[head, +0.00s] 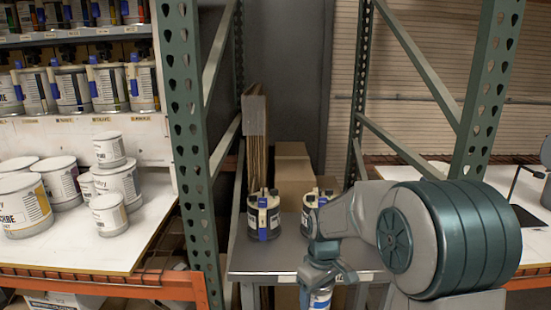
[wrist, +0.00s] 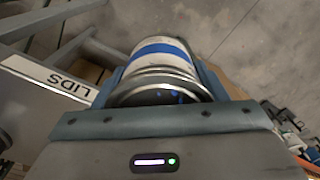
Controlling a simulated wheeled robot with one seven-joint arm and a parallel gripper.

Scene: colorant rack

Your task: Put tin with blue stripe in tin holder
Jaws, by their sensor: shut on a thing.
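The tin with the blue stripe (wrist: 160,52) is white with a blue band and a metal rim, between my gripper's jaws (wrist: 160,92) in the wrist view. In the head view my gripper (head: 322,274) is low at the front edge of the small metal table, pointing down. The tin (head: 320,299) shows beneath it, partly cut off by the bottom of the picture. Two dark round canisters with blue and cream fittings, a left one (head: 263,214) and a right one (head: 309,203), stand on that table. I cannot make out a tin holder for certain.
The metal table (head: 245,263) stands between green rack posts (head: 190,140), with cardboard boxes (head: 292,175) behind. White tins (head: 62,182) crowd the left shelf. A "LIDS" label (wrist: 48,78) marks a grey edge left of the tin in the wrist view. Bare floor (wrist: 235,30) lies beyond.

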